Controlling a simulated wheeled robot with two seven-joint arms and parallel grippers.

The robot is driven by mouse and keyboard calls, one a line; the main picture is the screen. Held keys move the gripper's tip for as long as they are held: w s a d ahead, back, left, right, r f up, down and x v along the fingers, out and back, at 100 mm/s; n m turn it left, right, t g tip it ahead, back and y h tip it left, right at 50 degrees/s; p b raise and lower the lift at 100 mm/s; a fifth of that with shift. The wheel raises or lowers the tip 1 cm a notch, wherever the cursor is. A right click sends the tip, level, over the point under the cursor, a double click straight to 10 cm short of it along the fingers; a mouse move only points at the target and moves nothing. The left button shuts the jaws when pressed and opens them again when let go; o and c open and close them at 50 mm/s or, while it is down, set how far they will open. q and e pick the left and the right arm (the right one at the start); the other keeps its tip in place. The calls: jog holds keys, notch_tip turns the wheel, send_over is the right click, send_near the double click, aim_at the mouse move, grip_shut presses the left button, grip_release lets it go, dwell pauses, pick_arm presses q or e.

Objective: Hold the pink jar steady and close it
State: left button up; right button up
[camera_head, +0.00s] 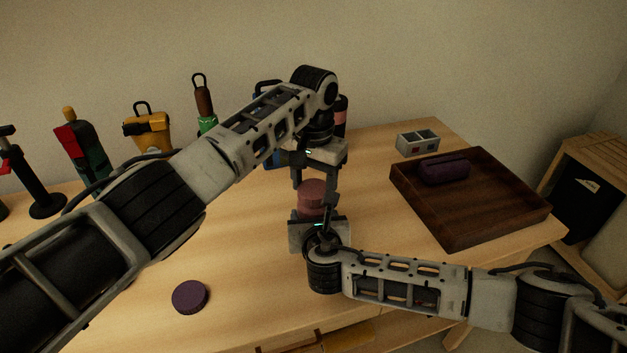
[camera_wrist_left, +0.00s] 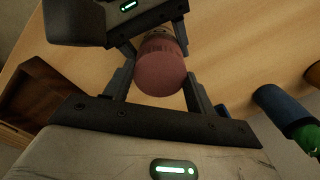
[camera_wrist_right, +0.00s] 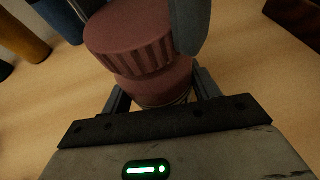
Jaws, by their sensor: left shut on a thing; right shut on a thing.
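The pink jar's body (camera_head: 308,214) stands on the table, partly hidden by my right gripper (camera_head: 312,219), which is shut on it from the front. The body also shows in the right wrist view (camera_wrist_right: 160,90). A round pink lid (camera_head: 312,189) with ridged sides is directly above the body; it shows in the right wrist view (camera_wrist_right: 128,42) and the left wrist view (camera_wrist_left: 162,70). My left gripper (camera_head: 313,186) comes down from above and is shut on the lid, with a finger on either side. I cannot tell whether the lid is fully seated.
A purple disc (camera_head: 190,297) lies at the front left. A dark wooden tray (camera_head: 485,215) holding a purple case (camera_head: 444,170) is at the right, near a small grey box (camera_head: 417,143). Several bottles and tools, including a yellow container (camera_head: 148,132), stand along the back left.

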pick_arm(q)
jog(key=shift+f, duration=0.3)
pick_arm(e)
grip_shut()
pick_arm(q)
jog(key=m, duration=2.7)
jog(key=shift+m, duration=0.3)
jog(key=m, duration=0.6)
jog(key=shift+f, duration=0.1)
